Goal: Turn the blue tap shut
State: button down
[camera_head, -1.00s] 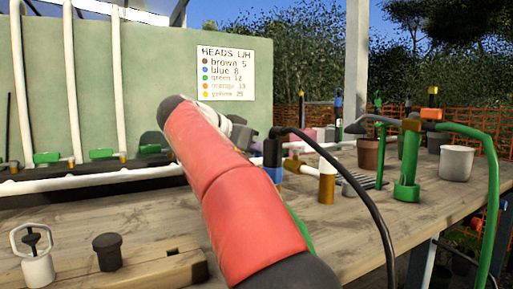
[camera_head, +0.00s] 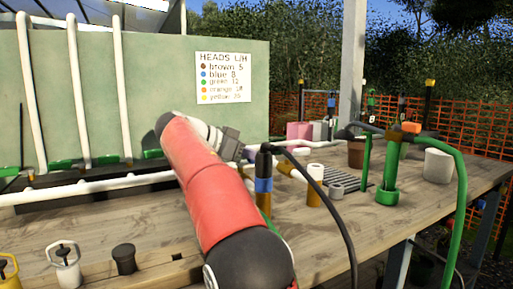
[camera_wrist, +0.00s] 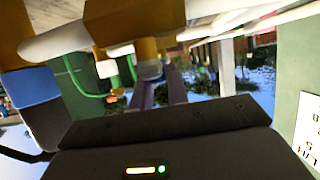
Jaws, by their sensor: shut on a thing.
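In the wrist view, my gripper's two fingers (camera_wrist: 160,92) come together just beyond a brass fitting (camera_wrist: 130,22). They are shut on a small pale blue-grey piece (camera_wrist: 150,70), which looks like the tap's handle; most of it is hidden. In the head view my gripper (camera_head: 248,153) sits above the bench, just left of an upright brass post with a blue band and black top (camera_head: 264,184). That blue-banded post also shows at the left of the wrist view (camera_wrist: 32,88). My red arm hides part of the pipework, and the handle's angle cannot be told.
A black hose (camera_head: 340,210) arches from the post over the bench front. A white-topped brass post (camera_head: 314,185), a green stand with a hose (camera_head: 388,185) and a pale pot (camera_head: 438,165) stand right. White pipes and a sign (camera_head: 222,77) are behind. Capped fittings (camera_head: 123,258) stand front left.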

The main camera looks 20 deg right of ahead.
jog(key=c, duration=1.4)
grip_release()
jog(key=shift+o, duration=0.2)
jog(key=p+v, duration=0.1)
jog(key=v, duration=0.6)
jog(key=shift+a, duration=0.4)
jog(key=shift+r, duration=0.15)
